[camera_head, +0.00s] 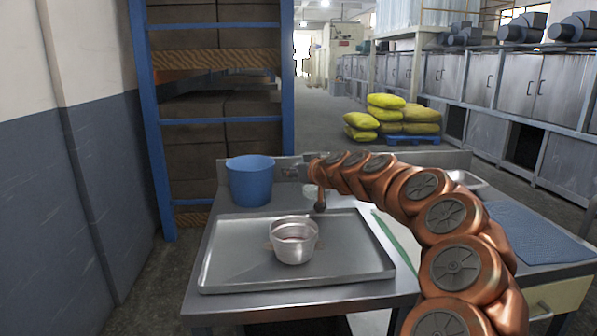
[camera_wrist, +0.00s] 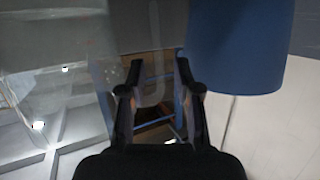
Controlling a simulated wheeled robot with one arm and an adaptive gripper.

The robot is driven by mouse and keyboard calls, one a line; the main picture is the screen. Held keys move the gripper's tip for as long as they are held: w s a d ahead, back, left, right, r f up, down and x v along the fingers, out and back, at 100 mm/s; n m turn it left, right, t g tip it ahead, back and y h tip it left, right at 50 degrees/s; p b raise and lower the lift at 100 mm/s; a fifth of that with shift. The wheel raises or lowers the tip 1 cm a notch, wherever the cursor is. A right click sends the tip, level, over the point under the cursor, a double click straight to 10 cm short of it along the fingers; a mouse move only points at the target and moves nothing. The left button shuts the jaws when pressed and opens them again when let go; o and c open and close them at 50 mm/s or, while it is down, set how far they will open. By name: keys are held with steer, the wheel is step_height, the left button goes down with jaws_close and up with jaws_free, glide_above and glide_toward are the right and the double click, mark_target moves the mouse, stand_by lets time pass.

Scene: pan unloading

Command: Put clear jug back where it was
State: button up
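The clear jug shows faintly in the wrist view (camera_wrist: 100,60), see-through and hard to outline, with what looks like its handle between my fingertips. In the head view a faint pale shape under my wrist at the back of the table may be the jug; my arm partly hides it. My gripper (camera_wrist: 158,92) has its fingers apart, with visible gaps on both sides of the handle. It also shows small in the head view (camera_head: 292,171), at the back of the table right of the blue bucket (camera_head: 250,181).
A metal tray (camera_head: 232,268) on the steel table holds a metal pot (camera_head: 295,241). The blue bucket also fills the upper right of the wrist view (camera_wrist: 238,45). A green strip (camera_head: 398,241) lies right of the tray, and a blue mat (camera_head: 535,236) lies farther right.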

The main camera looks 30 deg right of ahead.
steer(key=v, duration=1.2)
steer(key=shift+r, duration=0.1)
steer(key=shift+w+r, duration=0.1)
